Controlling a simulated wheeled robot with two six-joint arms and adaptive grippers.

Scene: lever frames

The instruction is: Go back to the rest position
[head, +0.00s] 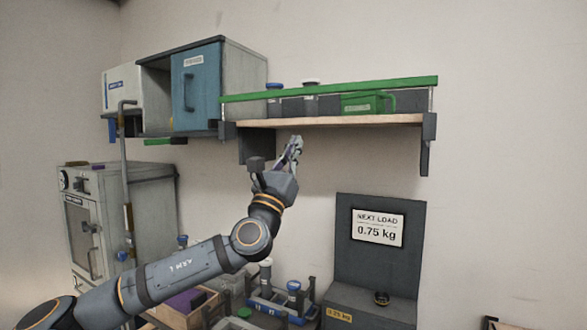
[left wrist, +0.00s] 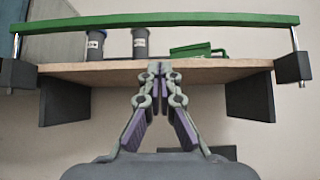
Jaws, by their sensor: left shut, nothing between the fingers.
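My left gripper (head: 297,142) is raised in front of the wall shelf, just below the shelf board's front edge in the head view. In the left wrist view its fingers (left wrist: 157,66) are closed together at the tips with nothing between them, and they overlap the front edge of the wooden shelf board (left wrist: 90,72). I cannot tell whether they touch the board. My right gripper is not in view.
The shelf (head: 370,121) has a green front rail (head: 330,88) and holds dark canisters and a green container (head: 368,103). A blue-door cabinet (head: 197,88) hangs left. A grey stand (head: 377,275) reads "NEXT LOAD 0.75 kg". Bare wall lies right.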

